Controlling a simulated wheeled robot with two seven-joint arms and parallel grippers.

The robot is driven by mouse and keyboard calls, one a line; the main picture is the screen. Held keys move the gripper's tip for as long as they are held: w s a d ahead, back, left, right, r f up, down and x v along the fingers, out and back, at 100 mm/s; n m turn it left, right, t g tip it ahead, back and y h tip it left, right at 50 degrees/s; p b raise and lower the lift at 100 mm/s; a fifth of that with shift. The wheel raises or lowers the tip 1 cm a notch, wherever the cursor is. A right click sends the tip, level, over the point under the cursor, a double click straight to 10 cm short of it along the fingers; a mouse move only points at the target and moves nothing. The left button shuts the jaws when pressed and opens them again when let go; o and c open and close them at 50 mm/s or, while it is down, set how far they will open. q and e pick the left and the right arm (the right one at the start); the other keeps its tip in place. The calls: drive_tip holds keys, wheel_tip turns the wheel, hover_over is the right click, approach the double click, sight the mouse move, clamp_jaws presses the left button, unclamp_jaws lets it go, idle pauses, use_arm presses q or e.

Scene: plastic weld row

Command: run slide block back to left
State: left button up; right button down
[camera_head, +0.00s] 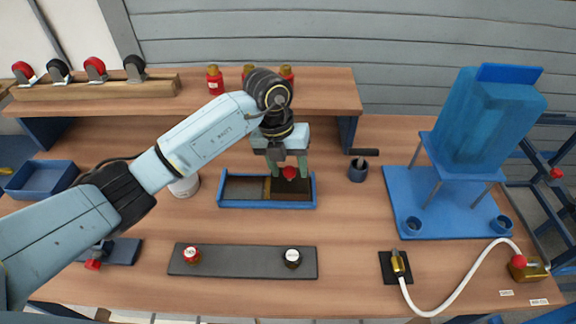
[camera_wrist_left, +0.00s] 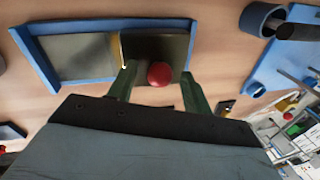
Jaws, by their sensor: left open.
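The blue-walled slide tray (camera_head: 266,206) lies mid-table. Its left part has a grey-brown floor (camera_head: 243,188); a gold strip (camera_head: 267,189) borders a darker section on the right. A red knob (camera_head: 290,173) stands over that darker section, at the tray's right end; the block under it is hard to make out. My left gripper (camera_head: 288,168) points down over the right end of the tray. In the left wrist view its open green fingers (camera_wrist_left: 160,88) stand on either side of the red knob (camera_wrist_left: 159,74), with a gap on both sides.
Behind the tray is a raised wooden shelf (camera_head: 220,96) with several red bottles. A white can (camera_head: 185,186) stands left of the tray, a dark cup (camera_head: 358,172) right of it. A grey strip (camera_head: 240,262) with two knobs lies in front. A blue hopper stand (camera_head: 400,205) fills the right.

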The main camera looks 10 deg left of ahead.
drive_tip(key=shift+a, duration=0.1)
